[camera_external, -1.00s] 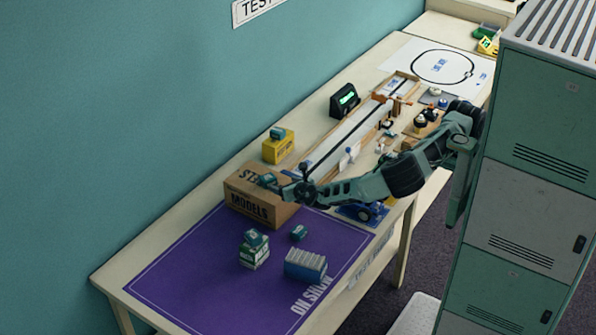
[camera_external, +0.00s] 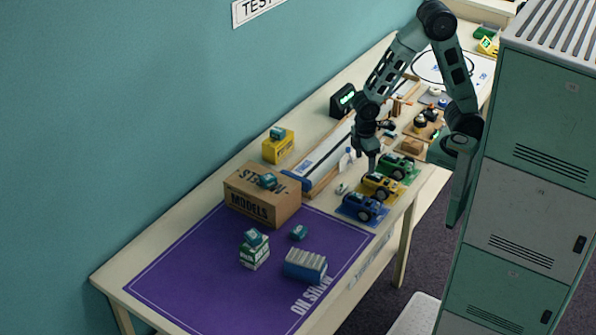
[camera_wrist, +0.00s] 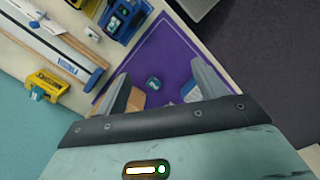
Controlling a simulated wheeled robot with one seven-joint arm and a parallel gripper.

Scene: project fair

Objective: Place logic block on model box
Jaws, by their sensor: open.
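The model box is a brown carton (camera_external: 262,207) lettered MODELS, standing at the back edge of the purple mat. A small teal block (camera_external: 267,181) rests on its top. Similar teal blocks sit on the yellow box (camera_external: 278,150), on a green-and-white box (camera_external: 254,257) and on the mat (camera_external: 299,232); I cannot tell by label which is the logic block. My gripper (camera_external: 371,166) is open and empty, raised above the table near the toy cars, apart from the model box. In the wrist view its fingers (camera_wrist: 160,70) are spread, partly hiding a brown box.
Blue, yellow and green toy cars (camera_external: 382,184) stand at the table's front edge, below my gripper. A long wooden track (camera_external: 325,160) lies behind them. A blue box (camera_external: 305,265) stands on the purple mat (camera_external: 190,285), whose left part is clear. Lockers (camera_external: 530,190) stand at right.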

